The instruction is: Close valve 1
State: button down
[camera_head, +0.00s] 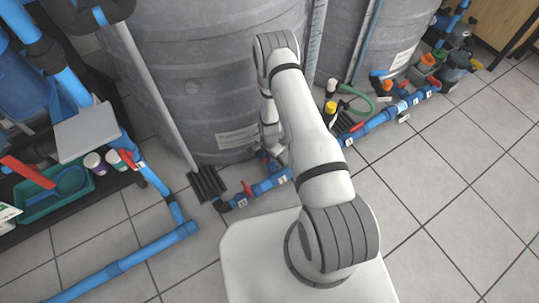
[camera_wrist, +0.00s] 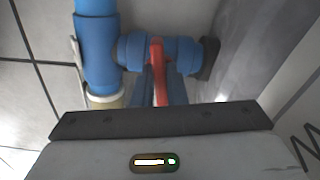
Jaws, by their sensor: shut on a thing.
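In the wrist view, a red valve handle (camera_wrist: 157,68) sits on a blue pipe valve (camera_wrist: 178,52), just ahead of my gripper. My gripper (camera_wrist: 158,90) is shut on this red handle, with a finger on each side of it. In the head view, my gripper is mostly hidden behind my arm, low by the foot of the large grey tank. The held handle cannot be made out there. No number can be read on the held valve, so I cannot tell from a label that it is valve 1.
A large grey tank (camera_head: 190,85) stands behind my arm. Another red valve handle (camera_head: 248,188) is on the floor pipe to the left. A dark broom head (camera_head: 206,184) rests near it. Blue pipes (camera_head: 145,255) run across the left floor. Tiled floor at right is clear.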

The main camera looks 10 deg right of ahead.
jog(key=shift+w+m, duration=0.1)
jog(key=shift+m, duration=1.1)
jog(key=c, duration=1.5)
grip_release()
jog(key=shift+o, duration=0.2)
jog(key=shift+r, duration=0.1)
notch_tip(320, 180, up, 8)
jog(key=p, duration=0.3)
jog(key=shift+f, duration=0.2)
